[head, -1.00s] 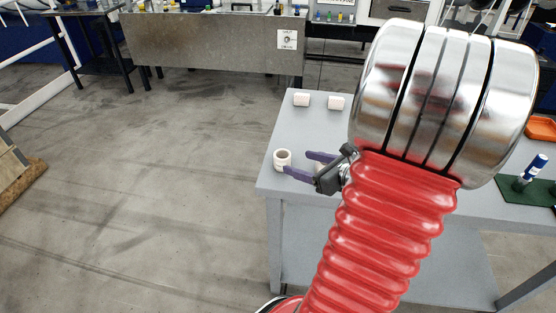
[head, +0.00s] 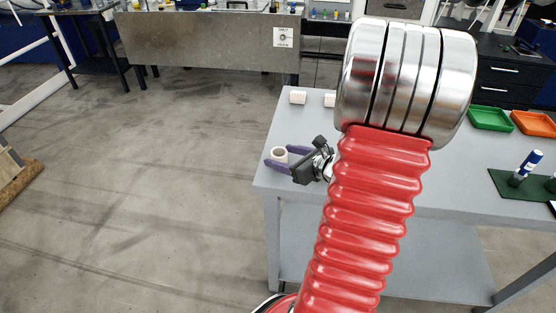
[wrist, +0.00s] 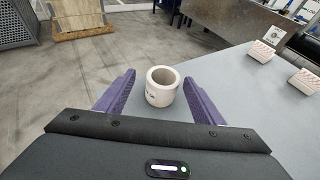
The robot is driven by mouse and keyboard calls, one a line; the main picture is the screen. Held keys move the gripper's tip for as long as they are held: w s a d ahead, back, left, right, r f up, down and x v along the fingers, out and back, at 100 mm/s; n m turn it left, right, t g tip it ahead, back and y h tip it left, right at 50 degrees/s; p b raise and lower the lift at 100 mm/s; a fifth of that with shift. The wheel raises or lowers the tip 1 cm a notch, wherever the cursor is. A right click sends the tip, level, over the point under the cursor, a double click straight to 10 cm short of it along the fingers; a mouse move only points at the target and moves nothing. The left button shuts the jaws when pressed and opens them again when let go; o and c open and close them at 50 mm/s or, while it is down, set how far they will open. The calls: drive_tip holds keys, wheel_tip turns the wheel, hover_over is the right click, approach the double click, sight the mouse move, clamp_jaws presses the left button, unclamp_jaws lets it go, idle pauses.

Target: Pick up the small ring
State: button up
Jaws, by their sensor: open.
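The small ring (wrist: 161,87) is a short white cylinder with a round hole, standing upright on the grey table near its left edge. In the head view the ring (head: 280,155) shows beside the fingers. My gripper (wrist: 159,90) has two purple fingers, open, with the ring between them near the fingertips in the wrist view. I see gaps on both sides of the ring, so the fingers do not appear to touch it. In the head view my gripper (head: 276,158) is low over the table, and part of the ring is hidden behind it.
Green (head: 491,118) and orange (head: 534,123) trays and a blue-white bottle (head: 530,162) are at the right. The table (head: 275,195) ends just left of the ring.

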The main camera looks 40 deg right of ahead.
sight(274, 152)
drive_tip(key=shift+x, duration=0.75)
drive_tip(key=shift+d+x, duration=0.1)
drive_tip(key=shift+x, duration=1.2)
drive_tip(key=shift+d+x, duration=0.15)
drive_tip(key=shift+x, duration=1.15)
drive_tip(key=shift+w+r, duration=0.1)
drive_tip(key=shift+r, duration=0.05)
drive_tip(key=c, duration=1.1)
drive_tip(key=shift+r, duration=5)
